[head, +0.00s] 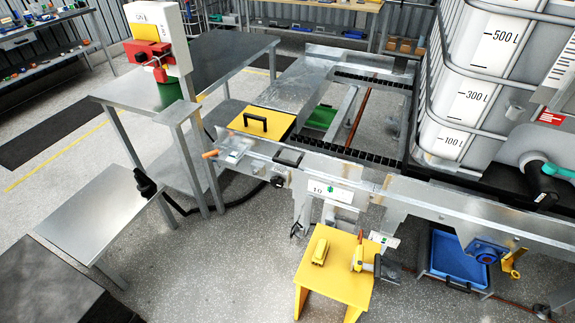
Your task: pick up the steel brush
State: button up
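I cannot single out the steel brush with certainty. A yellow stool (338,283) stands in the lower middle of the head view. A small yellow block-like item (320,251) lies on the left part of its top. A yellow and pale tool (358,259) with a reddish-brown upright part stands at the right part of the top. A dark grey piece (387,270) shows at the stool's right edge. These items are too small to tell which is the brush. My gripper is not in view.
A roller conveyor frame (440,197) runs behind the stool. A blue crate (451,258) sits low to the right. A bare steel table (95,208) stands at left, and a white tank (485,75) at upper right. The floor left of the stool is clear.

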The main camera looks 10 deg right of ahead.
aim_at(322, 250)
jog(key=i+j+u, duration=0.3)
jog(key=i, duration=0.35)
jog(key=i+u, duration=0.35)
jog(key=i, duration=0.3)
jog(key=l, duration=0.05)
